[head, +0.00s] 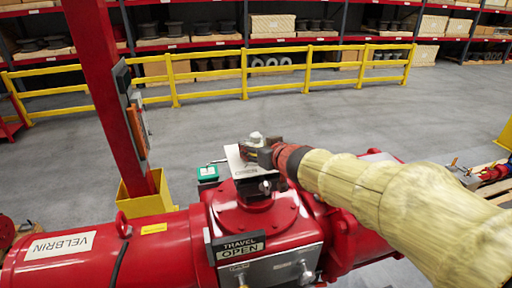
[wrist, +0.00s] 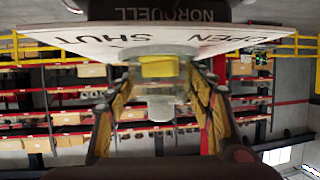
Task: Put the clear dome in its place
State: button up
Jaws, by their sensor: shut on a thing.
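The clear dome (wrist: 160,106) is between the two fingers of my gripper (wrist: 160,82) in the wrist view, which looks upside down. My gripper is shut on it. A yellow indicator block (wrist: 158,67) shows at the dome's wide end, against the plate marked SHUT and OPEN (wrist: 98,42). The dome's rim looks at or very near the plate; I cannot tell whether it touches. In the head view my gripper (head: 258,153) is over the pale plate (head: 237,163) on top of the red actuator (head: 255,215), and the dome (head: 256,138) shows only as a small pale shape.
A red post (head: 105,85) with a yellow foot stands left of the actuator. A green-topped box (head: 208,172) is beside the plate. A TRAVEL OPEN sign (head: 238,246) is on the front. Behind are open floor, a yellow railing (head: 210,73) and shelves. A pallet (head: 490,180) is at right.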

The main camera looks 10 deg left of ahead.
jog(key=shift+f, duration=0.15)
jog(key=o, duration=1.2)
jog(key=shift+f, duration=0.15)
jog(key=shift+o, duration=0.4)
